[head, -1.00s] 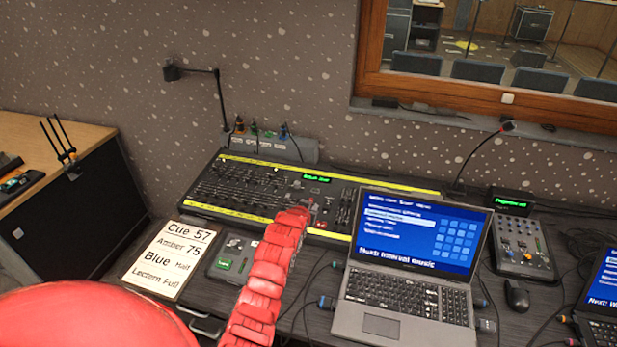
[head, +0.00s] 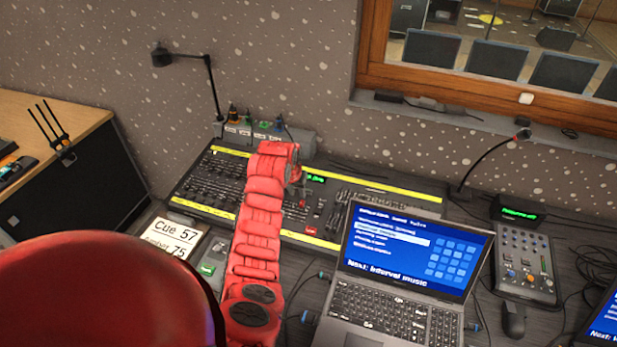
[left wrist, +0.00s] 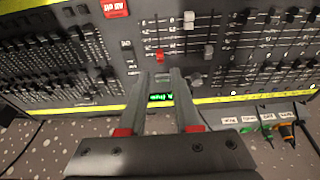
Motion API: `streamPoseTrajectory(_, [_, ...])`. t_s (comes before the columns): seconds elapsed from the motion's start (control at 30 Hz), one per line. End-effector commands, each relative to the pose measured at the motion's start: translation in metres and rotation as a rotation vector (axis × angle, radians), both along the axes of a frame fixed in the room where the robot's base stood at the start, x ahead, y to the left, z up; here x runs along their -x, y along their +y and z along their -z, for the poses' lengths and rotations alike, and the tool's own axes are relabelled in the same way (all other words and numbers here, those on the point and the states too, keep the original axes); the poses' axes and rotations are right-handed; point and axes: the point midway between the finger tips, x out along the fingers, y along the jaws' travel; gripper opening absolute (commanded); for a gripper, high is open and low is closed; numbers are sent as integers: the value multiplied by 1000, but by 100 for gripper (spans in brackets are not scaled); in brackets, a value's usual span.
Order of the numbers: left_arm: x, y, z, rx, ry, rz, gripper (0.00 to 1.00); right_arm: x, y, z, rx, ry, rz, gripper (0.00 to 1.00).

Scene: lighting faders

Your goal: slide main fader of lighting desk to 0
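The lighting desk (head: 345,196) is a long black console with yellow strips, standing against the wall. In the left wrist view its panel (left wrist: 130,85) fills the top, seen upside down relative to the head view. A short group of faders there has a red cap (left wrist: 161,55), a white cap (left wrist: 189,20) and a grey cap (left wrist: 208,52). No label tells me which is the main fader. My left gripper (left wrist: 160,76) is open and empty, its tips close to the red cap and apparently not around it. In the head view my left gripper (head: 298,187) is over the desk's middle, partly hidden by my arm.
A laptop (head: 400,308) stands in front of the desk's right part. A cue card (head: 172,237) lies at the front left. A small mixer (head: 526,262) and a gooseneck microphone (head: 490,155) are to the right. A lamp (head: 208,85) rises behind the desk.

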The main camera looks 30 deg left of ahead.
Motion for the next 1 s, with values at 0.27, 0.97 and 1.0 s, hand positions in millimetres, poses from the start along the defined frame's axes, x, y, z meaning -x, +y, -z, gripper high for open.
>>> streamPoseTrajectory(0.27, [-3,1,15,4,5,0,31,0,0,10,0,1,0,50])
streamPoseTrajectory(0.97, [-26,7,85,4,6,0,31,1,0,68,0,0,0,50])
streamPoseTrajectory(1.0, [-26,7,86,4,6,0,31,1,0,68,0,0,0,50])
